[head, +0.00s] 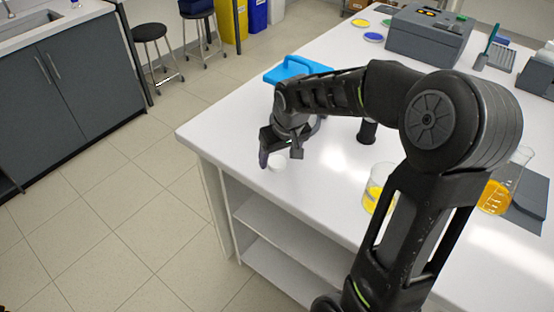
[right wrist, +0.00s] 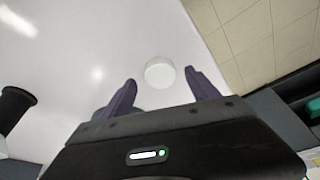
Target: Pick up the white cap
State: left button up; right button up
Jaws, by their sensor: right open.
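The white cap (right wrist: 159,73) is a small round disc on the white bench top. In the right wrist view it sits just beyond the fingertips, roughly between them. In the head view the cap (head: 276,163) lies near the bench's left edge, close beside the fingers. My right gripper (head: 281,156) is open and empty above the bench; its two dark fingers also show in the right wrist view (right wrist: 160,78). I cannot tell the exact height of the fingertips over the bench. My left gripper is not in view.
A blue tray-like object (head: 296,68) lies behind my right forearm. A beaker with yellow liquid (head: 379,187) and a flask with orange liquid (head: 494,197) stand to the right. A grey box (head: 428,38) is at the back. The bench edge is close to the cap.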

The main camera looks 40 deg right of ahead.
aim_at(278, 163)
jog(key=shift+x, duration=0.8)
jog(key=c, duration=1.4)
jog(key=shift+o, duration=0.2)
jog(key=shift+r, duration=0.15)
notch_tip(278, 163, up, 10)
jog(key=shift+b, duration=0.45)
